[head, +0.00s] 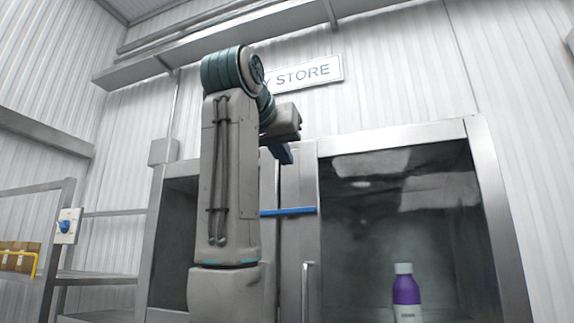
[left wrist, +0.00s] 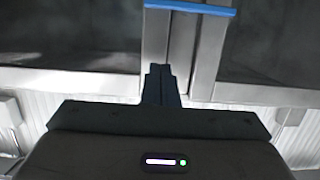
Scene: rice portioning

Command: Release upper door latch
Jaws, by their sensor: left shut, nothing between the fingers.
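The upper latch is a blue bar (head: 288,211) lying level across the middle posts of a metal cabinet; it also shows at the top of the left wrist view (left wrist: 190,7). My left gripper (head: 285,155) is above the bar in the head view, in front of the posts, and apart from it. Its dark fingers (left wrist: 160,86) are shut together and empty in the left wrist view. The right-hand glass door (head: 345,235) is closed and has a vertical metal handle (head: 306,290). My left arm hides the bar's left part and much of the left door. My right gripper is out of view.
A purple bottle with a white cap (head: 406,290) shows at the right-hand door's glass. A sign (head: 310,74) hangs on the ribbed wall above the cabinet. Shelving and a switch box (head: 68,226) stand at the left.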

